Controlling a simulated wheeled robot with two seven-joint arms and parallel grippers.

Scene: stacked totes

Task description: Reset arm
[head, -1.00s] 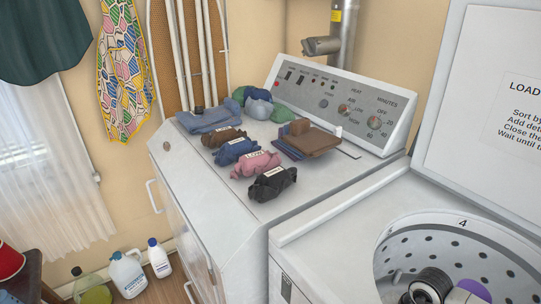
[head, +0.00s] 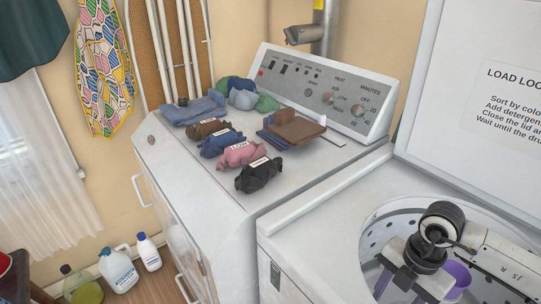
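My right arm comes in from the right, over the open drum of the washer (head: 295,225). My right gripper (head: 402,290) points down into the drum opening, its two fingers apart with nothing visible between them. The fingertips are at or past the bottom edge of the picture. A purple object (head: 457,275) shows in the drum behind the gripper, partly hidden by it; I cannot tell what it is. My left gripper is not in view.
On the dryer top (head: 310,180) lie labelled brown, blue, pink and black (head: 260,175) cloth bundles, folded clothes (head: 292,128) and a rolled pile (head: 242,95). The washer's raised lid (head: 450,60) stands at right. Bottles (head: 118,270) stand on the floor at left.

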